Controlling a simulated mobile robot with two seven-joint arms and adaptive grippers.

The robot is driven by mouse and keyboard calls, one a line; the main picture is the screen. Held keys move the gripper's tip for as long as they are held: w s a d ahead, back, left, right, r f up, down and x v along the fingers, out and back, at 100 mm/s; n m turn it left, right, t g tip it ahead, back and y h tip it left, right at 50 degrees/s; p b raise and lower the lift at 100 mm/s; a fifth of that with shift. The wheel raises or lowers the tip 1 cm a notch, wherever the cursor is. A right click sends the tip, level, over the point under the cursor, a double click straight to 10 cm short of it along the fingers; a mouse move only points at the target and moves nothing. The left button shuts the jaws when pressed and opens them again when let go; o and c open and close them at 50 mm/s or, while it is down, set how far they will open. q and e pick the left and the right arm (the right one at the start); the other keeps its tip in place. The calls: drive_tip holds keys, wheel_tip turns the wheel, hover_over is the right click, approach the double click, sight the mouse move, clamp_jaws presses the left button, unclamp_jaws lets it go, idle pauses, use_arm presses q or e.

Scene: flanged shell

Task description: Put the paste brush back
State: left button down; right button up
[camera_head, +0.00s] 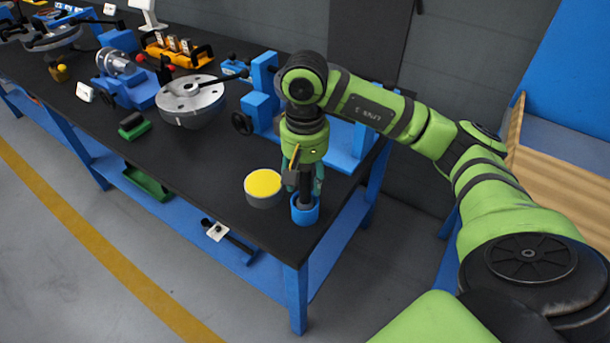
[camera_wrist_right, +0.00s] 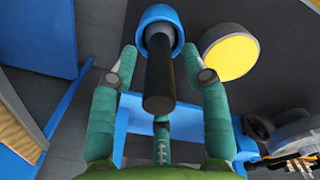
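The paste brush (camera_wrist_right: 159,85) shows as a dark round handle standing in a blue cup (camera_head: 305,212) near the front corner of the black bench. The cup also shows at the top of the right wrist view (camera_wrist_right: 174,19). My right gripper (camera_head: 304,184) points down just above the cup, around the handle. In the right wrist view its green fingers (camera_wrist_right: 160,70) stand on either side of the handle with gaps, so it is open. The brush's bristle end is hidden in the cup. A round tin with a yellow top (camera_head: 263,186) stands left of the cup. My left gripper is not in view.
The black bench (camera_head: 150,160) carries a grey flanged disc (camera_head: 190,98), a blue bracket (camera_head: 262,95) behind my right arm, and a green-black block (camera_head: 134,125). Several fixtures stand farther left. The bench edge is close to the cup. The bench between disc and tin is clear.

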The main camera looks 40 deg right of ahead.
drive_tip(key=shift+r, duration=0.3)
wheel_tip(320, 180, up, 12)
drive_tip(key=shift+f+p, duration=0.15)
drive_tip(key=shift+p, duration=0.5)
